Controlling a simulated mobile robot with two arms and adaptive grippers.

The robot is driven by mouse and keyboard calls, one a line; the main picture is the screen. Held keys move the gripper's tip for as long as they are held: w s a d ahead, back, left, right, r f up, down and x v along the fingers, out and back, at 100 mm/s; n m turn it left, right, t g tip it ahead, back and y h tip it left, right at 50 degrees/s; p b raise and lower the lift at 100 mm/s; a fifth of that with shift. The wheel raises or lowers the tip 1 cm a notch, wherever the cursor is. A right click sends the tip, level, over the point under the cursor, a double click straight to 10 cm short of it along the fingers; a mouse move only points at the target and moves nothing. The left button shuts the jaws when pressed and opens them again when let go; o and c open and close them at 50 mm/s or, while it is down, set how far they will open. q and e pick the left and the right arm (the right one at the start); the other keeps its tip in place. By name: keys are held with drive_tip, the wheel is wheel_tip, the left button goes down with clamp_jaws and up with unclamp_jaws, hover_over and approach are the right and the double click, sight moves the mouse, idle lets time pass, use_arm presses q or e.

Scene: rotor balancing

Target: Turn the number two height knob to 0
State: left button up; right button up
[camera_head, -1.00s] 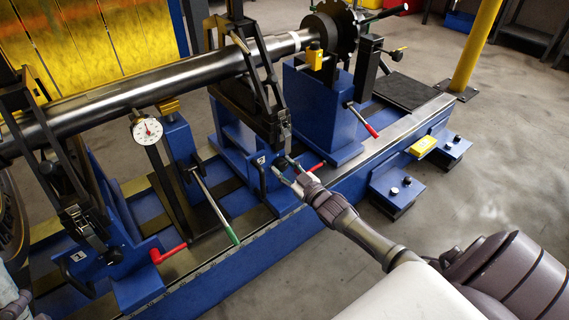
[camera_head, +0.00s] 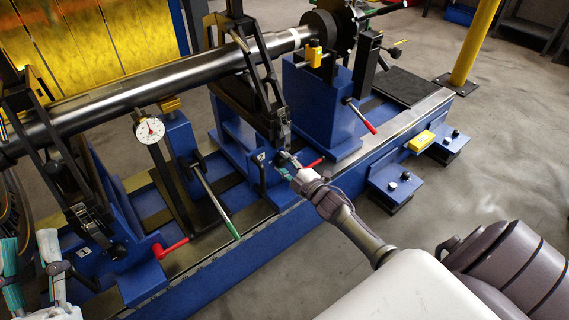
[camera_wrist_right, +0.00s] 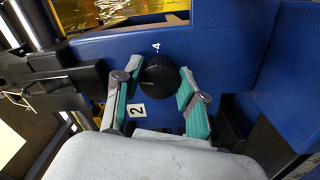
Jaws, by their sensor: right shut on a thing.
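The number two height knob (camera_wrist_right: 158,75) is black and round on a blue post, beside a white label "2" (camera_wrist_right: 137,111). My left gripper (camera_head: 34,264) is open and empty at the lower left.
A long steel shaft (camera_head: 140,88) lies across the supports. A dial gauge (camera_head: 150,130), a green-tipped lever (camera_head: 215,203) and red-handled levers (camera_head: 171,248) stand near the blue bed. The floor (camera_head: 500,180) at right is clear.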

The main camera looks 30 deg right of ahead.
drive_tip(key=shift+f+n, duration=0.1)
drive_tip(key=shift+n, duration=0.9)
use_arm(q)
drive_tip(key=shift+s+r+t, duration=0.3)
drive_tip(key=shift+r+h, duration=0.15)
drive_tip(key=shift+h, duration=0.15)
use_arm(e)
drive_tip(key=o, duration=1.1)
drive_tip(key=shift+o, duration=0.2)
drive_tip(key=s+d, duration=0.1)
drive_tip(key=s, duration=1.1)
